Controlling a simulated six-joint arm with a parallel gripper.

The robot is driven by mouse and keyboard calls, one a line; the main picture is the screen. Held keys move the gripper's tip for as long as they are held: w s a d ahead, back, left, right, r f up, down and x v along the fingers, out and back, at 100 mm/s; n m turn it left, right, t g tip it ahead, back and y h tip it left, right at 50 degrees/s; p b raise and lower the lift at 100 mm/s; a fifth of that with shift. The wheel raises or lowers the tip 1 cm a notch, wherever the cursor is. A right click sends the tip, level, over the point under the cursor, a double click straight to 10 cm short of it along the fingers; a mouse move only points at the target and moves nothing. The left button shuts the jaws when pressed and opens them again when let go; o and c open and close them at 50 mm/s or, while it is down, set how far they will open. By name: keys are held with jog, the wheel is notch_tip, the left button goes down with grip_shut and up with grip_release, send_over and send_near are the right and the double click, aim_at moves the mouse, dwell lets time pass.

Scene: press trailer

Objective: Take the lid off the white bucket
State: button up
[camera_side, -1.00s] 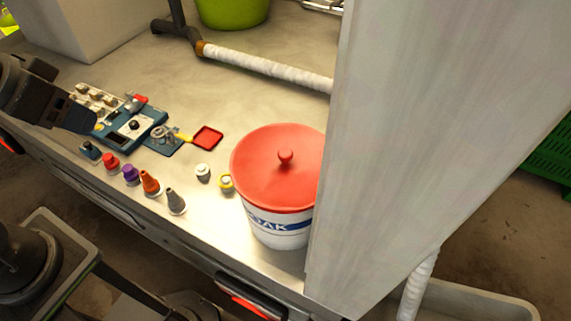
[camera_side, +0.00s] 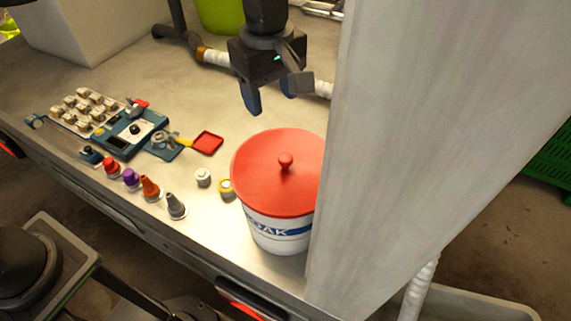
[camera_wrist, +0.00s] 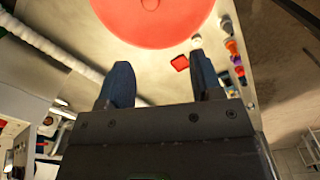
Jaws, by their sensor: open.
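The white bucket (camera_side: 277,236) stands upright on the metal bench, with a blue band and lettering on its side. Its red lid (camera_side: 262,172) sits on top, with a small round red knob (camera_side: 286,161) in the middle. In the wrist view the lid (camera_wrist: 135,28) is at the top edge, beyond my fingertips, and the knob (camera_wrist: 150,4) is at the frame's edge. My gripper (camera_side: 270,97) is open and empty, above and behind the bucket, apart from the lid. It also shows in the wrist view (camera_wrist: 160,72) with its two blue fingers spread.
A large pale panel (camera_side: 430,150) stands close on the bucket's right and hides part of it. Several small bottles (camera_side: 150,188) stand left of the bucket, near a red tray (camera_side: 207,143) and a blue device (camera_side: 130,133). A white wrapped pipe (camera_side: 215,56) runs behind.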

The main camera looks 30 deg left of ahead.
jog(key=d+f, duration=0.2)
send_over(286, 157)
jog(key=shift+n, duration=0.4)
jog(key=f, duration=0.7)
jog(key=shift+s+a+f, duration=0.2)
jog(key=shift+f, duration=0.2)
jog(key=shift+w+d+f, duration=0.15)
jog(key=shift+f, duration=2.45)
jog(key=shift+c, duration=0.4)
jog(key=c, duration=0.9)
